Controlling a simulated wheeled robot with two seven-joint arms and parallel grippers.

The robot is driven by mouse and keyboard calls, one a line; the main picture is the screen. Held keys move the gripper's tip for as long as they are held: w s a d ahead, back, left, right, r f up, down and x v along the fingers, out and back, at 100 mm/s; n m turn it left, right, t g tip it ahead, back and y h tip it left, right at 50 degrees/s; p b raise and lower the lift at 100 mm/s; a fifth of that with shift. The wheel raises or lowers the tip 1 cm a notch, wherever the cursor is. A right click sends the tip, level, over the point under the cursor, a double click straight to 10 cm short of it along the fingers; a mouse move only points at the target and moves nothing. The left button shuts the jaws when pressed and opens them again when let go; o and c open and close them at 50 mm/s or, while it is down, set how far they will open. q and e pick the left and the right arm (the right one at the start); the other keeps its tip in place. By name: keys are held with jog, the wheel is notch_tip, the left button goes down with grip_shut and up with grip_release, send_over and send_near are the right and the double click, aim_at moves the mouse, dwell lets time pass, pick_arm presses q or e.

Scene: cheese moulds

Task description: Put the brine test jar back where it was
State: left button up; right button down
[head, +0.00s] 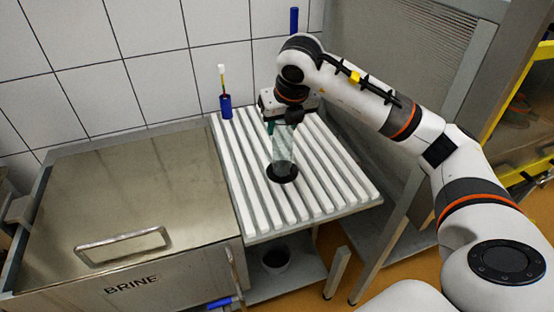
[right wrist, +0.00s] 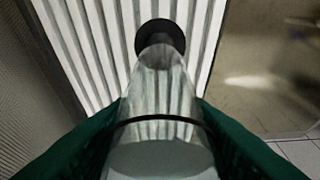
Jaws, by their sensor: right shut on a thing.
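The brine test jar (head: 284,152) is a clear, tall cylinder, upright or nearly so over the slatted white board. My right gripper (head: 281,123) is shut on its upper part. In the right wrist view the jar (right wrist: 160,90) runs away between the green fingers (right wrist: 158,135), with a dark line around it. A black round spot (head: 283,173) on the board lies at the jar's lower end; it also shows in the right wrist view (right wrist: 160,33). I cannot tell whether the jar touches it. My left gripper is not in view.
The slatted board (head: 240,185) is mostly bare around the jar. The steel brine tank (head: 120,205), lidded with a handle, adjoins on the left. A dark bucket (head: 275,260) sits below.

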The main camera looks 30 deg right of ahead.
aim_at(284, 148)
jog(key=f, duration=0.1)
jog(key=s+f, duration=0.1)
jog(key=shift+f, duration=0.3)
jog(key=shift+w+f+p, duration=0.15)
jog(key=shift+f+p, duration=0.1)
jog(key=shift+f, duration=0.9)
jog(key=shift+w+f+p, duration=0.1)
jog(key=shift+f+p, duration=0.1)
jog(key=shift+f, duration=0.95)
jog(key=c, duration=0.8)
grip_release()
jog(key=shift+o, duration=0.2)
jog(key=b+v, duration=0.1)
jog(key=v, duration=1.1)
jog(key=shift+s+f, duration=0.1)
